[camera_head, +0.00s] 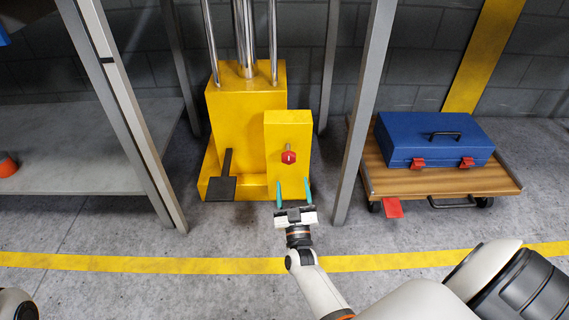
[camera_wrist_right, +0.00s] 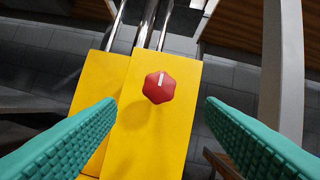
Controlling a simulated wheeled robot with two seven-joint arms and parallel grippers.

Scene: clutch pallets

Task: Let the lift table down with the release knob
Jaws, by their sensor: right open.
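The release knob (camera_head: 288,156) is red with a white mark and sits on the front of a yellow box. In the right wrist view the knob (camera_wrist_right: 159,87) is six-lobed, with its white mark pointing up. The yellow lift base (camera_head: 245,95) carries upright chrome rods and has a black foot pedal (camera_head: 222,187) at its front left. My right gripper (camera_head: 293,190) is open and empty, just below and in front of the knob. Its green fingers stand wide apart on either side of the knob in the wrist view, not touching it. The lift table's top is out of view.
Grey posts (camera_head: 360,110) stand on both sides of the lift. At right a wooden dolly (camera_head: 440,182) carries a blue toolbox (camera_head: 435,138). At left is a grey shelf (camera_head: 80,150) with an orange object on it. A yellow line (camera_head: 140,264) crosses the open floor in front.

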